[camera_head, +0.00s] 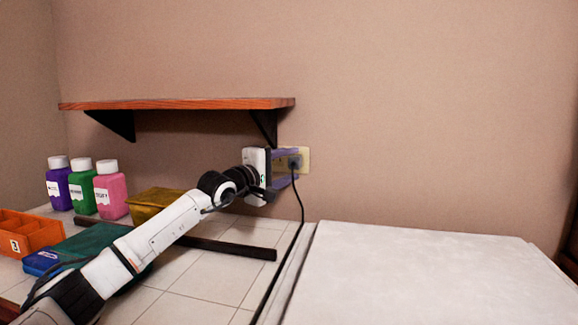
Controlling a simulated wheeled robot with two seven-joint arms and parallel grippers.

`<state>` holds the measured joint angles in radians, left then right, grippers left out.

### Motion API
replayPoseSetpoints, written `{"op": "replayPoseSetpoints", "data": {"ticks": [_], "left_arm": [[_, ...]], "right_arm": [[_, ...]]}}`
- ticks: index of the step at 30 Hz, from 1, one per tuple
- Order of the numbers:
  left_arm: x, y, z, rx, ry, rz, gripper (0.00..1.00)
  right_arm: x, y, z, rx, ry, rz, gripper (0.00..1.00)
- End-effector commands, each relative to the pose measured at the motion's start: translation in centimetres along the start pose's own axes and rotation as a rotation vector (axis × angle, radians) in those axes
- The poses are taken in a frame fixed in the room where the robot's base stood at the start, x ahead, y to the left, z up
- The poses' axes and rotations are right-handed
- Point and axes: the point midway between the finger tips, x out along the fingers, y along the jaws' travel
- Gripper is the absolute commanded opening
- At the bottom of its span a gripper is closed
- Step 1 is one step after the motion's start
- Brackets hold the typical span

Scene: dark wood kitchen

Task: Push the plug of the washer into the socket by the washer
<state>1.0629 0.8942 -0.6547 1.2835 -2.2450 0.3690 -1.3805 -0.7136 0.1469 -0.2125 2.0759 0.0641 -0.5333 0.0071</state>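The socket (304,155) is a beige wall plate just right of the shelf end. The dark plug (294,163) is at the face of the socket, with its black cord hanging down beside the washer; I cannot tell how deep it sits. The washer (430,270) shows as a pale top at the lower right. My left gripper (292,168) reaches in from the left, with its purple fingers apart, one above and one below the plug. It looks open, with the plug between the fingers and not clamped. My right gripper is out of view.
A wooden shelf (180,104) on black brackets is above my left arm. Purple (58,188), green (82,190) and pink (111,193) bottles, a yellow box (150,203) and an orange tray (30,232) stand on the tiled counter at the left. The washer top is clear.

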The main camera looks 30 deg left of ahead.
Motion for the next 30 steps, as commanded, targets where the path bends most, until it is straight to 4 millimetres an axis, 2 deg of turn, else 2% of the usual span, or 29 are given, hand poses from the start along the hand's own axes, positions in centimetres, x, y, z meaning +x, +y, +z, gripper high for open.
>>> {"op": "replayPoseSetpoints", "data": {"ticks": [8, 11, 24, 30], "left_arm": [[-0.6, -0.2, -0.1, 0.002, 0.001, -0.002, 0.48], [-1.8, -0.3, -0.1, 0.002, 0.000, -0.003, 0.48], [-9.2, -0.3, -0.1, 0.003, 0.002, -0.002, 0.48], [-10.3, -0.1, 0.0, 0.001, 0.000, 0.000, 0.48]], "right_arm": [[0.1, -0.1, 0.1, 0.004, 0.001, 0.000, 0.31], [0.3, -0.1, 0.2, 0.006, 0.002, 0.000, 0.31], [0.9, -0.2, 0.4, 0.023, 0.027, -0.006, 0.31], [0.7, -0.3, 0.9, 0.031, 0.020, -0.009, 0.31]]}}
